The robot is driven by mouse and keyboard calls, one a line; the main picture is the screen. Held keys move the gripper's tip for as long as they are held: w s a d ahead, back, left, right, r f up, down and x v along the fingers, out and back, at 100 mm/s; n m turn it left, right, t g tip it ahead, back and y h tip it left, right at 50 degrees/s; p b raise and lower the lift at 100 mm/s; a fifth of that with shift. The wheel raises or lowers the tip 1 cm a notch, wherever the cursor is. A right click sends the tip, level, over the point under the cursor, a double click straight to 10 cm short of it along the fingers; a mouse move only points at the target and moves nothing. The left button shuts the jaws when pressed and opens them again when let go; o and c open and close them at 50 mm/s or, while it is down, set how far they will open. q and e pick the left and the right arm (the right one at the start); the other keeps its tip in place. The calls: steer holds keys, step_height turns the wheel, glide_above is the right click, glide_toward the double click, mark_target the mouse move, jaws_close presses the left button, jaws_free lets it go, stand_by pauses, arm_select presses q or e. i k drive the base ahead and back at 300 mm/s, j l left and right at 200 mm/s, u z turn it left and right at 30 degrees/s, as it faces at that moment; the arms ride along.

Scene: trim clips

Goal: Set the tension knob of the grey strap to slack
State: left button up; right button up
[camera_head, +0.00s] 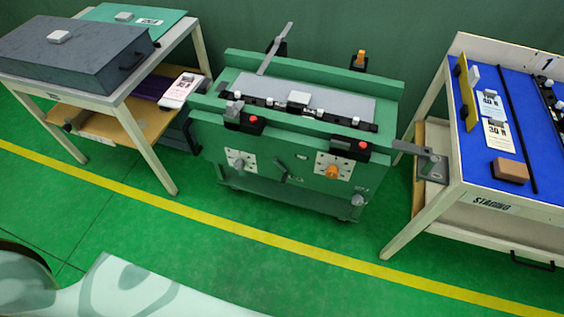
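The green bench unit (300,130) stands in the middle. On its front face, a grey knob (238,161) sits on a white dial plate at the left. An orange knob (332,171) sits on a similar plate at the right. The dial marks are too small to read, so I cannot tell either setting. A long grey strip (275,50), perhaps the grey strap, rises at a slant from a dark mount at the back left of the top. An orange piece (360,58) stands on a mount at the back right. Neither gripper is in view.
A dark lever (282,172) sits between the dials. Red buttons are on dark boxes at the top front edge. A table with a grey case (75,55) is at the left, a blue-topped table (520,150) at the right. The green floor in front is clear.

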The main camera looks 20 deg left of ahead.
mark_target(239, 164)
steer(key=u, duration=1)
